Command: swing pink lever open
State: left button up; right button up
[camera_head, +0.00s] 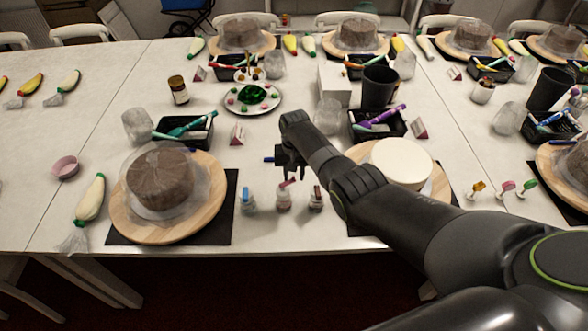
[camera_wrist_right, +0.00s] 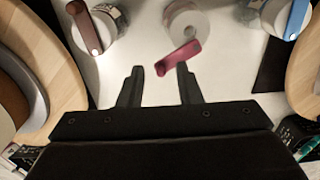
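The pink lever (camera_wrist_right: 178,58) sits on the middle white-capped bottle (camera_wrist_right: 187,20), tilted up to the right in the right wrist view. In the head view the lever (camera_head: 288,183) shows just below my right gripper (camera_head: 290,174). My right gripper (camera_wrist_right: 158,76) is open, with its two fingers apart and nothing held between them. The lever's left end lies between the fingertips, and its middle appears close to the right fingertip. I cannot tell whether they touch. My left gripper is not in view.
A bottle with a blue lever (camera_head: 247,200) and one with a brown lever (camera_head: 316,199) flank the middle bottle. A brown cake (camera_head: 160,180) on a wooden turntable stands left. A white cake (camera_head: 401,163) stands right, partly behind my arm.

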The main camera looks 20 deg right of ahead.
jog(key=shift+r, duration=0.5)
notch_tip(320, 180, up, 16)
jog(key=shift+r+b, duration=0.2)
jog(key=shift+b, duration=0.1)
jog(key=shift+d+f, duration=0.1)
